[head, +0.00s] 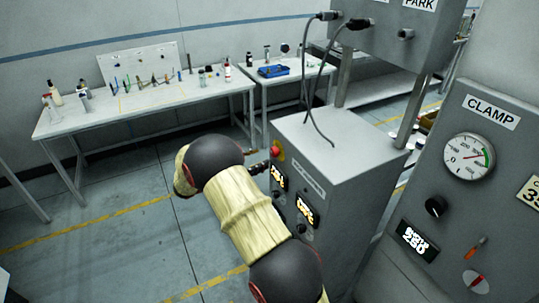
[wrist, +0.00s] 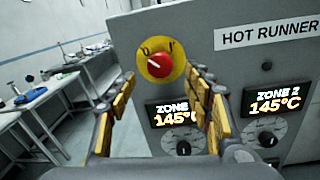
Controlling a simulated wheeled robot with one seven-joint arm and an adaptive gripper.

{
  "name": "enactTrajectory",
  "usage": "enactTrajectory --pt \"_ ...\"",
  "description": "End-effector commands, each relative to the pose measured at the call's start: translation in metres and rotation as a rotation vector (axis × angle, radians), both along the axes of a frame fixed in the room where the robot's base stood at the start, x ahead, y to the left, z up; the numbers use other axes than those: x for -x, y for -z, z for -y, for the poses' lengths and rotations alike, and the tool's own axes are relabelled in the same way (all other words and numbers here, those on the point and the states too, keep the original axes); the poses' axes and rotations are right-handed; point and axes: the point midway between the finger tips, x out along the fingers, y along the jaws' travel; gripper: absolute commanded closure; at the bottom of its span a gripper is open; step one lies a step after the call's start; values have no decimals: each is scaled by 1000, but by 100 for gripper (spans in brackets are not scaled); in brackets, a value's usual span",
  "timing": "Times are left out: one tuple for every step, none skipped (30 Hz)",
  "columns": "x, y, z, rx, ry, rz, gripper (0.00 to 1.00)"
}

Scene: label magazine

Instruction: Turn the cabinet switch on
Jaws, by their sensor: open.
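The cabinet switch (wrist: 156,62) is a red knob on a round yellow plate marked 0 and I. It sits on the front of the grey HOT RUNNER cabinet (wrist: 202,72). The knob's pale pointer mark seems to lie on the left, 0 side. The switch also shows in the head view (head: 275,151), at the cabinet's upper left. My gripper (wrist: 160,84) is open and empty, with its yellow-padded fingers on either side below the switch. I see no clear contact with the knob. In the head view my gripper (head: 259,168) is close to the cabinet front, partly behind my arm.
ZONE 1 (wrist: 173,113) and ZONE 2 (wrist: 278,100) displays read 145°C, with dials (wrist: 266,139) below. A CLAMP panel (head: 470,205) stands at the right. Cables (head: 307,85) hang above the cabinet. Workbenches (head: 145,110) stand at the back; floor at left is clear.

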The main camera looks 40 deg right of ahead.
Motion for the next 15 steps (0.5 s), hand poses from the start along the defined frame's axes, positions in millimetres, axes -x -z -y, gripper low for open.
enactTrajectory --pt "2 0 9 0 2 1 49" --pt "3 0 14 0 2 1 49" --pt "4 0 20 0 3 1 49" --pt "5 0 25 0 3 1 49" --pt "6 0 29 -1 3 2 49" --pt "7 0 34 -1 2 2 49" --pt "7 0 38 -1 2 2 49" --pt "8 0 42 -2 2 2 49" --pt "8 0 45 -2 2 3 49" --pt "9 0 48 -2 2 3 49" --pt "9 0 50 -2 2 3 49" --pt "10 0 52 -2 2 3 49" --pt "10 0 54 -2 2 3 49" --pt "10 0 54 -2 1 3 49" --pt "10 0 55 -2 1 3 49"
